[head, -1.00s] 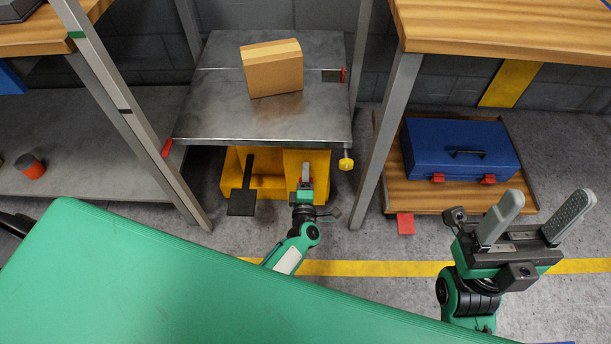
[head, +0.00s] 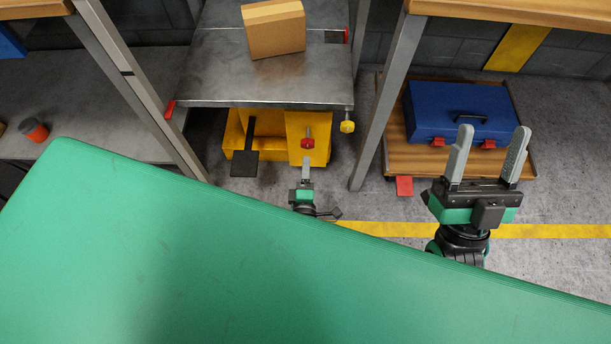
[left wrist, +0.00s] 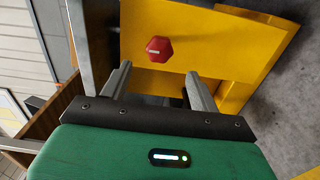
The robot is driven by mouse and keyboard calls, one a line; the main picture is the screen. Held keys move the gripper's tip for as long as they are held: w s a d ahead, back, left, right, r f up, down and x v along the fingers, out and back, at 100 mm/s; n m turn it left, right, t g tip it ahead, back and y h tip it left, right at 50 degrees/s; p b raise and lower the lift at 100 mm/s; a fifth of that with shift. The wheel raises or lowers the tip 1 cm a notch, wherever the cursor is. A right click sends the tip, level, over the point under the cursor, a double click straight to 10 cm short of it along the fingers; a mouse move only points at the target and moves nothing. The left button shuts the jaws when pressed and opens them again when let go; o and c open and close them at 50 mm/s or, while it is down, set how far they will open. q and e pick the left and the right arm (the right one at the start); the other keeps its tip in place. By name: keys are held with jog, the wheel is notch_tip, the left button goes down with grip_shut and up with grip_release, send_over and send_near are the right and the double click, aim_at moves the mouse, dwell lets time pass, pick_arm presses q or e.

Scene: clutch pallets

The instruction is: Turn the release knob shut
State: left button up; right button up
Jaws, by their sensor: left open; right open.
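A red hexagonal knob (head: 308,143) with a pale mark on its face sits on the front of a yellow base (head: 270,150) under the metal table. In the left wrist view the red knob (left wrist: 159,49) lies ahead of my left gripper (left wrist: 158,72), roughly centred between its fingers. The left gripper is open and apart from the knob. In the head view the left gripper (head: 306,160) is just below the knob, seen edge-on. My right gripper (head: 493,132) is open and empty, to the right, in front of the wooden shelf.
The grey metal table (head: 215,75) carries a cardboard box (head: 274,32). A yellow knob (head: 347,126) hangs at its right corner. A black pedal (head: 245,162) juts from the base. A blue toolbox (head: 460,112) rests on a low wooden shelf (head: 393,147). Table legs stand on both sides.

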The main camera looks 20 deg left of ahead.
pick_arm(q)
jog(key=shift+v, duration=1.25)
pick_arm(e)
jog(key=shift+w+a+f+g, duration=0.3)
jog(key=shift+w+f+g, duration=0.1)
jog(key=shift+f, duration=0.2)
